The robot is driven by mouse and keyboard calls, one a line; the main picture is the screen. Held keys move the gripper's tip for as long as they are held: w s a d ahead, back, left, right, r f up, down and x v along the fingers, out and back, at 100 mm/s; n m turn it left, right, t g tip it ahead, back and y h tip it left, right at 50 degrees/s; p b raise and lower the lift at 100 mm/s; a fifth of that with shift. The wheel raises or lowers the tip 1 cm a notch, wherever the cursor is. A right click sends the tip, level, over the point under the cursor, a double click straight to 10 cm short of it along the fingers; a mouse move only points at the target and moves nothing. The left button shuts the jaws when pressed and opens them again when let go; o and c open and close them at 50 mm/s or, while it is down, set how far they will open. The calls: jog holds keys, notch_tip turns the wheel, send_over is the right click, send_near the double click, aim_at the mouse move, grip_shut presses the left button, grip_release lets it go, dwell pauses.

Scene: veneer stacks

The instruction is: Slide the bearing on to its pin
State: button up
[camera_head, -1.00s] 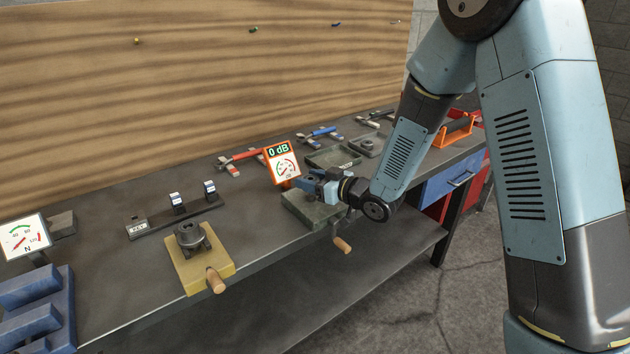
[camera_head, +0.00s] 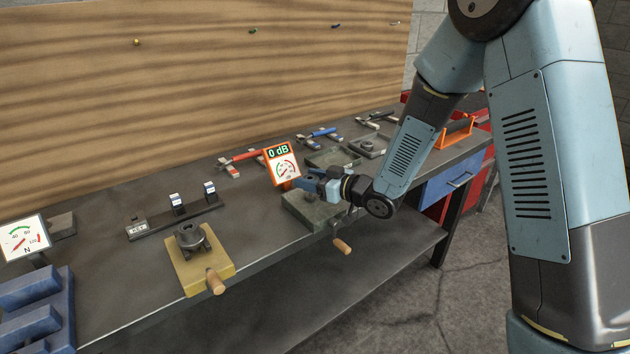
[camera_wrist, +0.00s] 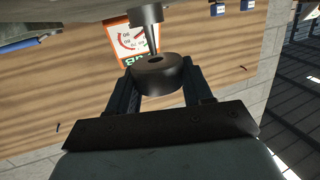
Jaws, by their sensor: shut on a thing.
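The bearing is a dark, thick ring (camera_wrist: 160,76) with a small hole, held between the two fingers of my gripper (camera_wrist: 160,84) in the wrist view. A grey pin (camera_wrist: 150,40) with a wider base (camera_wrist: 145,16) points at the bearing's hole from the top of that view. Its end is at or very near the hole; I cannot tell whether it is inside. In the head view my gripper (camera_head: 312,184) is over a grey-green block (camera_head: 312,212) with a wooden-handled crank. The bearing and pin are not clear there.
An orange-framed dial (camera_head: 283,166) reading 0 dB stands close behind my gripper. A yellow-based fixture (camera_head: 212,267) with a crank is to the left, beyond bare bench. A tray (camera_head: 333,157) and red and blue tools lie behind.

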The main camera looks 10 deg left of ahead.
jog(key=shift+f, duration=1.5)
dwell(0.4)
jog(key=o, duration=1.2)
jog(key=v, duration=1.3)
jog(key=shift+s+d, duration=0.15)
jog(key=shift+d, duration=0.2)
